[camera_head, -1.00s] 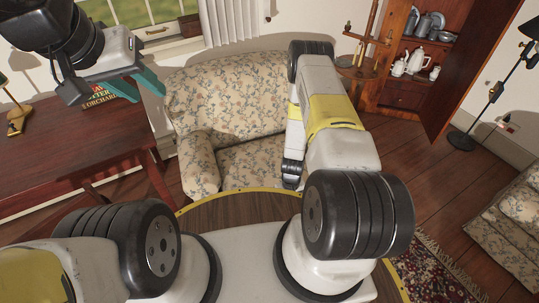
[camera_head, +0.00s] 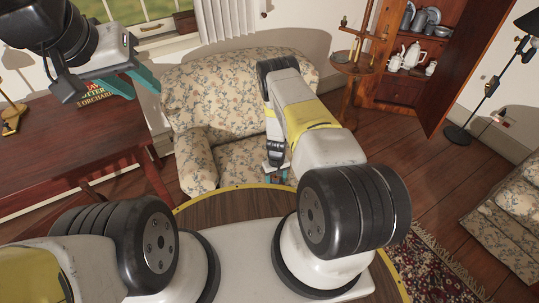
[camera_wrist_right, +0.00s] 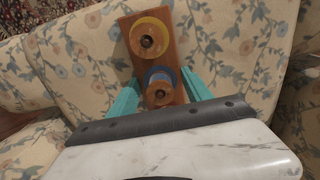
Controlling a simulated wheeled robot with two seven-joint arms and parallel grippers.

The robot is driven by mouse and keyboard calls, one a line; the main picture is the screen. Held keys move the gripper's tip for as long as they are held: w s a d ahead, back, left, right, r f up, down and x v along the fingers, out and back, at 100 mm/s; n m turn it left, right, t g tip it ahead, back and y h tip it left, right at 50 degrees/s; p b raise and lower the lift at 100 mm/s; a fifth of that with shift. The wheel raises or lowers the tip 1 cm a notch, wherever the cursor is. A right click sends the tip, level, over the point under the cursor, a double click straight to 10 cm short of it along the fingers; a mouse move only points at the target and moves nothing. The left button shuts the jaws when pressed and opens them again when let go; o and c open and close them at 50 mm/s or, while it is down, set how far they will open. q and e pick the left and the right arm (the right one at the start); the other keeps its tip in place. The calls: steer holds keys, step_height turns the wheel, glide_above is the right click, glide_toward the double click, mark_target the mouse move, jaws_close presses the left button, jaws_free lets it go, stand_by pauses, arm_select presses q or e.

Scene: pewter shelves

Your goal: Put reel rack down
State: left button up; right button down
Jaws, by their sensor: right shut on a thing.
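The reel rack (camera_wrist_right: 173,58) is a brown wooden board with a yellow-rimmed reel and a blue-rimmed reel, seen in the right wrist view. My right gripper (camera_wrist_right: 160,92) is shut on it, with a teal finger on each side of the board's lower part. The rack appears in front of the flowered sofa; I cannot tell whether it touches the sofa. In the head view my right gripper (camera_head: 277,175) is low in front of the sofa seat, and the rack is not clearly visible there. My left gripper (camera_head: 132,82) is open and empty near the red-brown desk.
The flowered sofa (camera_head: 225,100) stands ahead. The desk (camera_head: 60,150) at left holds a book (camera_head: 100,88) and a brass lamp base (camera_head: 12,120). A small round table (camera_head: 352,63) and a cabinet (camera_head: 400,95) stand at back right.

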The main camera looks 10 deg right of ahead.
steer(key=shift+f, duration=0.4)
steer(key=shift+c, duration=2.2)
jaws_free()
steer(key=shift+f, duration=0.15)
